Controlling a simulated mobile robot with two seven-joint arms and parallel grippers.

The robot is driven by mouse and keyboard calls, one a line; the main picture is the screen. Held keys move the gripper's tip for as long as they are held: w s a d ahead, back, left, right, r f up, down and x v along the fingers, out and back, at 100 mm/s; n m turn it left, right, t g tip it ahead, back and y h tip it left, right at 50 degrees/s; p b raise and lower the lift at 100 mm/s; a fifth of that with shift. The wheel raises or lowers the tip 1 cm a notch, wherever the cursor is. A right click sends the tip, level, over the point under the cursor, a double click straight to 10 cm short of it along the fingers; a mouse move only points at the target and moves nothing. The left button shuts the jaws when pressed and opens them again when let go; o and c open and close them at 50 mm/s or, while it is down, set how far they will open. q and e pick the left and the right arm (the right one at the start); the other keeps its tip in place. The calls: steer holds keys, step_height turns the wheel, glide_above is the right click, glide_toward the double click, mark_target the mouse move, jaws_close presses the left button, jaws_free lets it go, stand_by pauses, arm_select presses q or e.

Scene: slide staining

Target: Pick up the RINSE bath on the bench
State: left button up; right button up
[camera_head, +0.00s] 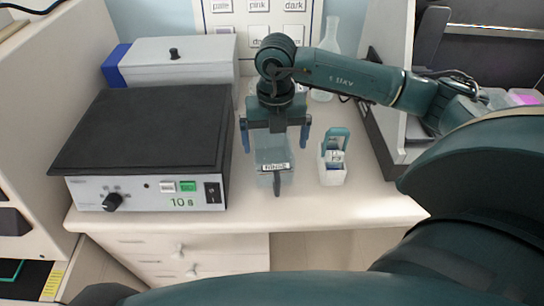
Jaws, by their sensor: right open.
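The RINSE bath (273,179) is a small clear container with a white label at its upper front, standing on the white bench near the front edge. The label's lettering is too small to read surely. A narrow dark piece shows at the bath's front. My left gripper is not in view.
A black-topped device (150,130) with a knob and a green display stands close left of the bath. A white holder (333,173) with a teal handle stands close right. A flask (329,55) and a grey lidded box (185,60) are behind. Bare bench lies at the front right.

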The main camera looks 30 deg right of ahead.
mark_target(272, 156)
steer(key=shift+w+a+f+p, duration=0.1)
steer(key=shift+f+p, duration=0.15)
steer(key=shift+f, duration=0.7)
steer(key=shift+s+a+f+p, duration=0.1)
steer(key=shift+f+p, duration=0.15)
steer(key=shift+f, duration=0.7)
steer(key=shift+w+a+f+p, duration=0.1)
steer(key=shift+f+p, duration=0.15)
steer(key=shift+f, duration=0.7)
steer(key=shift+r, duration=0.15)
steer(key=c, duration=1.5)
